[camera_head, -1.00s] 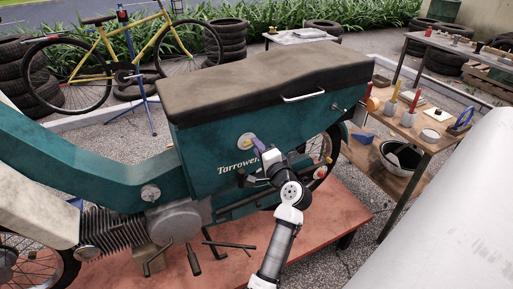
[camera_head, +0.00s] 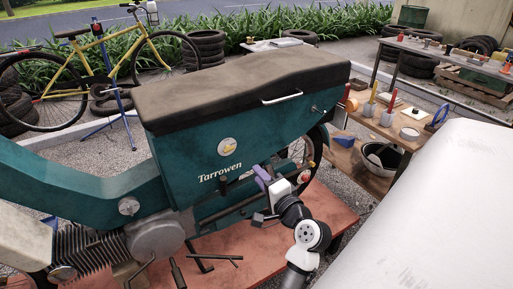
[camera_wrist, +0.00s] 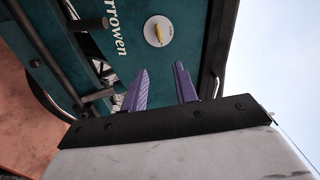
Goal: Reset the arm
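My gripper (camera_head: 262,176) is in front of the teal side panel of the scooter (camera_head: 255,135), below and right of the "Tarrowen" lettering. In the wrist view, its two purple fingers (camera_wrist: 160,88) stand apart with nothing between them. They point toward the teal panel.
The scooter stands on a red platform (camera_head: 240,245) with a dark tool lying on it. A large white surface (camera_head: 440,210) fills the lower right.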

